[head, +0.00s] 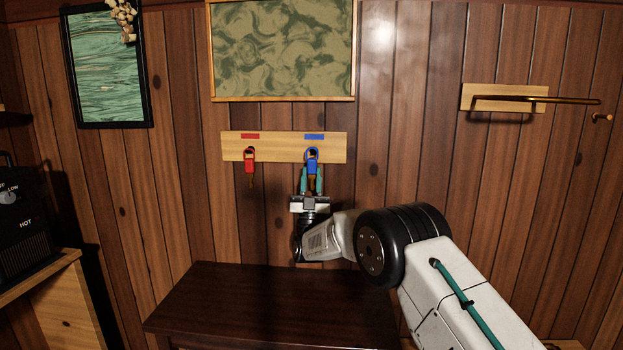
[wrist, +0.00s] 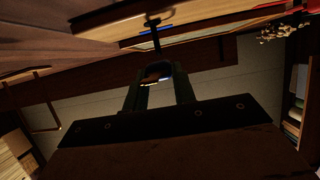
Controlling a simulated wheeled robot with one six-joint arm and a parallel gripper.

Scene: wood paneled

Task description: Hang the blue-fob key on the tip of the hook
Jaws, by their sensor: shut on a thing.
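The blue-fob key (head: 312,155) is in front of the board's right half, just below the blue label (head: 314,137). My gripper (head: 312,177) comes up from below with its teal fingers shut on the key. The wrist view shows the key (wrist: 153,77) dimly between the fingertips (wrist: 157,76). A dark hook (wrist: 154,24) sticks out from the board's edge, just beyond the fingertips in that view. I cannot tell whether the fob's opening is around the hook's tip or only in front of it.
A red-fob key (head: 249,160) hangs on the pale wooden board (head: 280,148), left of my gripper. A dark table (head: 260,300) stands below. A framed picture (head: 282,50) is above. A wall rail (head: 530,99) is far right; the wall between is clear.

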